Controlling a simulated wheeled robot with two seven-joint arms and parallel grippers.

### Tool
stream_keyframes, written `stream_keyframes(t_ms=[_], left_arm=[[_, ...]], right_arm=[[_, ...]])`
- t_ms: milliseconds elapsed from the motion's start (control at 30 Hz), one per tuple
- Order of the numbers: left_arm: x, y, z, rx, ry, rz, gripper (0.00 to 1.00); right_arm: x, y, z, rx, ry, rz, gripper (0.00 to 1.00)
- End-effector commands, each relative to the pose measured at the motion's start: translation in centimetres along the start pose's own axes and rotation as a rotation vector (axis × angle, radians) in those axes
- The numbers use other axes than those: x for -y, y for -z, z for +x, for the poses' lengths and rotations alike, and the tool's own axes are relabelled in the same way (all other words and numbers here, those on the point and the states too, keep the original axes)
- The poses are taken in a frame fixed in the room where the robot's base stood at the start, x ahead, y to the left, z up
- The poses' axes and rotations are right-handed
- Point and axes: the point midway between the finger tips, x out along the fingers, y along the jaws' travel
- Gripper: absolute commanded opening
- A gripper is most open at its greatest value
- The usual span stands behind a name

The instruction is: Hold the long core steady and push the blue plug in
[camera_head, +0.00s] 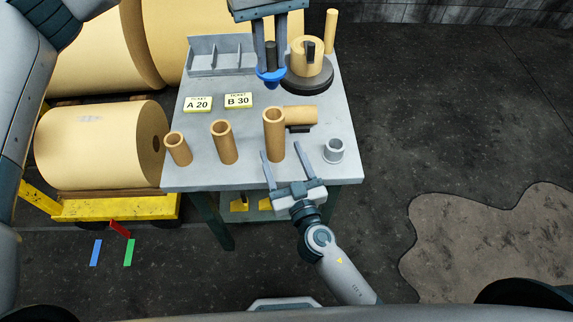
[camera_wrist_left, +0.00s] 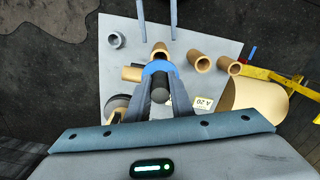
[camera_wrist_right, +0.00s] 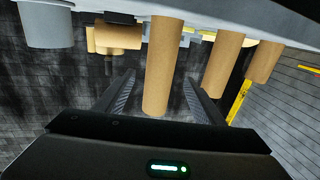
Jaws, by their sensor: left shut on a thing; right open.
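The long core (camera_head: 274,136) is the tallest of the tan tubes standing near the table's front edge, upright with an open top. The blue plug (camera_head: 271,78) has a dark stem. My left gripper (camera_head: 270,69) is shut on the plug and holds it behind the long core in the head view. In the left wrist view the blue plug (camera_wrist_left: 159,68) partly covers the long core (camera_wrist_left: 160,48). My right gripper (camera_head: 281,150) is open at the table's front edge. In the right wrist view the long core (camera_wrist_right: 159,75) shows between its open fingers, apart from both.
Two shorter cores (camera_head: 224,143) (camera_head: 179,150) stand left of the long core. A core (camera_head: 301,114) lies behind it, and a grey cup (camera_head: 334,151) stands right. Farther back are a tan roll (camera_head: 302,66) on a dark base, tickets (camera_head: 238,100) and a grey tray (camera_head: 205,63).

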Motion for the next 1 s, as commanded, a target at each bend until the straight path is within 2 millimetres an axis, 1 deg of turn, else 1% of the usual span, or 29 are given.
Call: stream_keyframes(t_ms=[33, 200, 400, 500, 700, 967, 1000], left_arm=[[0.0, 0.0, -0.1, -0.001, -0.001, 0.000, 0.00], [0.0, 0.0, -0.1, -0.001, -0.001, 0.000, 0.00], [0.0, 0.0, -0.1, -0.001, -0.001, 0.000, 0.00], [0.0, 0.0, -0.1, -0.001, -0.001, 0.000, 0.00], [0.0, 0.0, -0.1, -0.001, -0.001, 0.000, 0.00], [0.0, 0.0, -0.1, -0.001, -0.001, 0.000, 0.00], [0.0, 0.0, -0.1, -0.001, -0.001, 0.000, 0.00]], right_arm=[[0.0, 0.1, 0.9, -0.002, 0.000, -0.002, 0.63], [0.0, 0.1, 3.5, -0.002, 0.001, -0.002, 0.63], [0.0, 0.1, 6.0, 0.000, 0.000, -0.001, 0.63], [0.0, 0.0, 6.8, 0.000, 0.000, -0.002, 0.63], [0.0, 0.0, 7.4, 0.001, 0.000, -0.001, 0.63], [0.0, 0.0, 7.5, 0.001, 0.000, -0.001, 0.63], [0.0, 0.0, 7.5, 0.001, 0.000, -0.001, 0.53]])
